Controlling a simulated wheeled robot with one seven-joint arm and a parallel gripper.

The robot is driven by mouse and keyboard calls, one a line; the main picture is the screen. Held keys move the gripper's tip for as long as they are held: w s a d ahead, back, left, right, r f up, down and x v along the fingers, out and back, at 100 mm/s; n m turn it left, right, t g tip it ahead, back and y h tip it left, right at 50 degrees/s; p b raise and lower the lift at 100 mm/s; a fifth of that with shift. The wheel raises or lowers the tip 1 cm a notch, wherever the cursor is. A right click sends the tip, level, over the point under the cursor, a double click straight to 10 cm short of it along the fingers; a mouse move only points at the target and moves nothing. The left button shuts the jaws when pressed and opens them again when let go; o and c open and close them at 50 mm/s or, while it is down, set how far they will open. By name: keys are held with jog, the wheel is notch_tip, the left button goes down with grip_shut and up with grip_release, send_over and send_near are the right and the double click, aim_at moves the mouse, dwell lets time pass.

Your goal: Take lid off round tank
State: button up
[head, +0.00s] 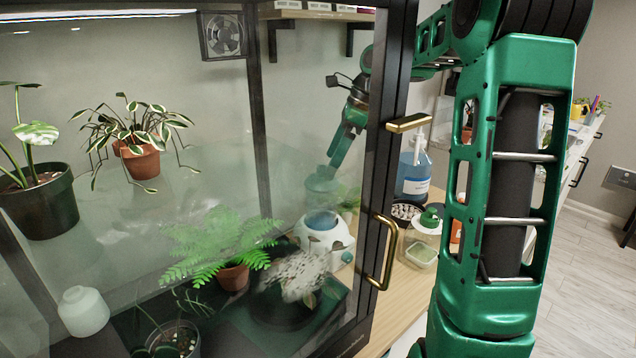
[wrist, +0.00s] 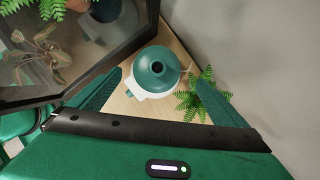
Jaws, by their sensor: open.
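The round tank (head: 337,238) is white with a teal knob low on its side; in the head view I see it through the cabinet glass, on the wooden top. Its round blue-green lid (head: 321,221) sits on top. In the wrist view the lid (wrist: 157,67) is a teal dome with a dark central hole, and part of the white tank (wrist: 137,91) shows under it. My gripper (head: 322,183) is above the lid, pointing down. In the wrist view its open fingers (wrist: 160,78) stand to either side of the lid, with nothing held between them.
The glass cabinet (head: 396,170) with potted plants stands in front and left. A small fern (wrist: 197,95) is close right of the tank in the wrist view. A blue-liquid bottle (head: 414,172) and a clear green-topped jar (head: 424,240) stand on the wooden top.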

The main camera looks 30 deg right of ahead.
jog(key=shift+a+x, duration=0.25)
jog(key=shift+x, duration=1.15)
jog(key=shift+a+x, duration=0.25)
jog(key=shift+x, duration=1.15)
jog(key=shift+r, duration=0.15)
jog(key=shift+c, duration=0.6)
jog(key=c, duration=1)
